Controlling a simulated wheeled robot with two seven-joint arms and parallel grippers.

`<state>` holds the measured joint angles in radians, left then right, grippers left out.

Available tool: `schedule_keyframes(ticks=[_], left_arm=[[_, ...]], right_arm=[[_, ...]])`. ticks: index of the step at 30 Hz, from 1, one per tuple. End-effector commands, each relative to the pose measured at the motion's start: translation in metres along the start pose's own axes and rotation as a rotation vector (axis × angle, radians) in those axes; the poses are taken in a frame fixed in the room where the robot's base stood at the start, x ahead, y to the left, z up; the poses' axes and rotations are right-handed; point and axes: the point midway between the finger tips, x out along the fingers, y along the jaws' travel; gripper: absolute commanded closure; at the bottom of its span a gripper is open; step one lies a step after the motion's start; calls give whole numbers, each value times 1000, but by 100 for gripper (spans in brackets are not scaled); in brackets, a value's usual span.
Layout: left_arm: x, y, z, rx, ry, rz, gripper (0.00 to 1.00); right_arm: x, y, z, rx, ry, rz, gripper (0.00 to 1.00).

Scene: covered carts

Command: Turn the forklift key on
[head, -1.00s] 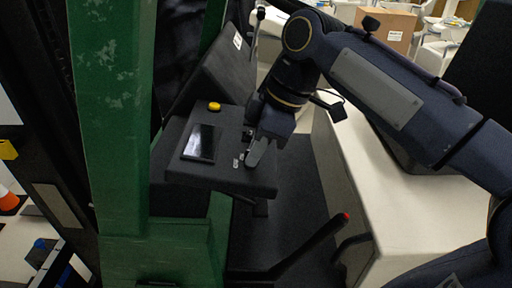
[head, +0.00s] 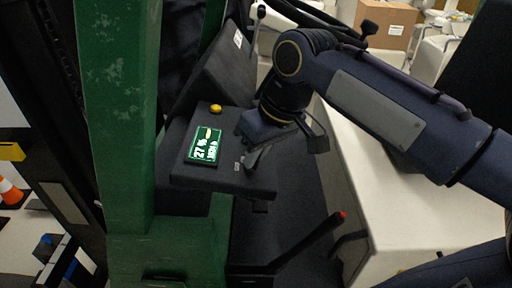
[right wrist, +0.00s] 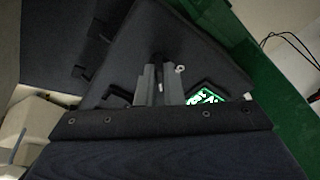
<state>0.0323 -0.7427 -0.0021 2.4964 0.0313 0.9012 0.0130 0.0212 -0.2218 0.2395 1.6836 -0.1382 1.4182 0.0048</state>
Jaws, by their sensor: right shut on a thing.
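The forklift's dark console panel (head: 225,178) is in the middle of the head view. Its display (head: 205,145) is lit green with white figures; part of it also shows in the right wrist view (right wrist: 207,97). My right gripper (head: 253,158) is down at the panel, right of the display. In the right wrist view its two grey fingers (right wrist: 160,80) are close together at the panel. It is shut on the key, which is mostly hidden by the fingers. My left gripper is not in view.
A yellow button (head: 215,108) is on the console above the display. A green forklift post (head: 118,120) stands left. A lever with a red tip (head: 342,215) is below right. A white surface (head: 400,210) lies under my right arm, with a cardboard box (head: 385,24) behind.

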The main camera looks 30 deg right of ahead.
Motion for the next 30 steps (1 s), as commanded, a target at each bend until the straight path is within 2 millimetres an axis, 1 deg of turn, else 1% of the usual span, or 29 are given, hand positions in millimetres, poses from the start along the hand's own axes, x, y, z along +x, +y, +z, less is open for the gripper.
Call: schedule_keyframes(ticks=[6, 12, 29, 30], left_arm=[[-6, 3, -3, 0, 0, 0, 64], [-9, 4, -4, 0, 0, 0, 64], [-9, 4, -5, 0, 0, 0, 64], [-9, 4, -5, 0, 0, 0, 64]], right_arm=[[-1, 0, 0, 126, -1, 24, 100], [0, 0, 0, 192, -2, 36, 100], [0, 0, 0, 222, -2, 41, 100], [0, 0, 0, 222, -2, 41, 89]])
